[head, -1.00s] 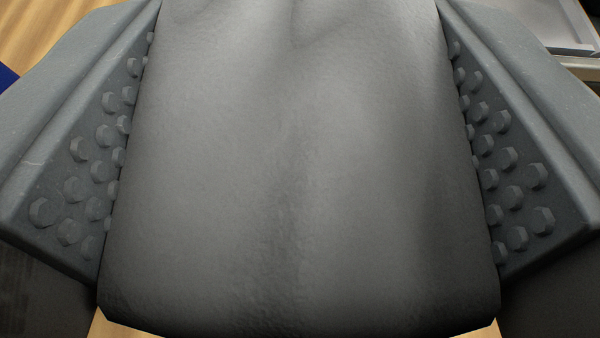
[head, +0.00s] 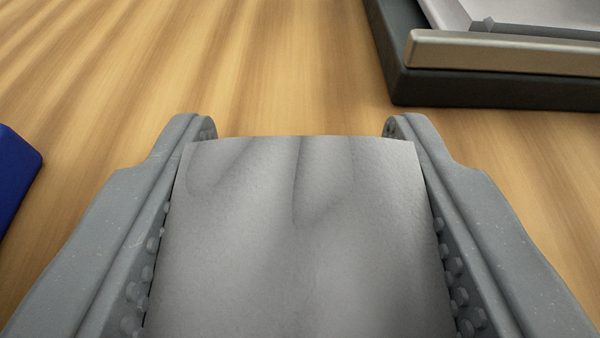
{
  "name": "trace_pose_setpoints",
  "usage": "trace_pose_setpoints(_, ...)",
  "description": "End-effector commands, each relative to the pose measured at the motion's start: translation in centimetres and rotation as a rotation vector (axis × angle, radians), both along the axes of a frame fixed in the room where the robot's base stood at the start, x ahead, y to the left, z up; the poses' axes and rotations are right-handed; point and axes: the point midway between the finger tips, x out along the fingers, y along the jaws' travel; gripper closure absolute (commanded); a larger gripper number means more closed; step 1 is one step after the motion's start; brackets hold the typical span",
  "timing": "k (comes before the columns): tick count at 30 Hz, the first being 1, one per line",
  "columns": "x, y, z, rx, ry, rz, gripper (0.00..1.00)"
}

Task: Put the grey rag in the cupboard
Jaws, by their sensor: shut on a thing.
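The grey rag (head: 310,240) fills the space between the two fingers of my gripper (head: 300,135) in the head view. It is a soft grey cloth with a few folds near its far edge. Both studded finger pads press against its sides, so my gripper is shut on it. The near end of the rag runs out of the bottom of the picture. I cannot tell how high it is above the wooden surface. No cupboard can be made out for certain in this view.
A dark tray-like thing (head: 480,90) with a metallic bar and a light grey inside stands at the upper right. Part of a blue object (head: 15,185) shows at the left edge. The wooden surface (head: 270,65) between them is clear.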

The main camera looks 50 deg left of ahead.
Motion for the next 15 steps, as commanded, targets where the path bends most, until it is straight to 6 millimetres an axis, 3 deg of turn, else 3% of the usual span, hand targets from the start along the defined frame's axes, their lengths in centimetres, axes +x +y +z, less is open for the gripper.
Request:
trace_pose_setpoints(1,0.00,-0.02,-0.01,0.000,0.000,0.000,0.47)
trace_pose_setpoints(3,0.01,-0.02,0.01,0.000,0.000,0.000,0.33)
trace_pose_setpoints(15,0.01,-0.05,-0.11,-0.001,-0.002,0.001,0.33)
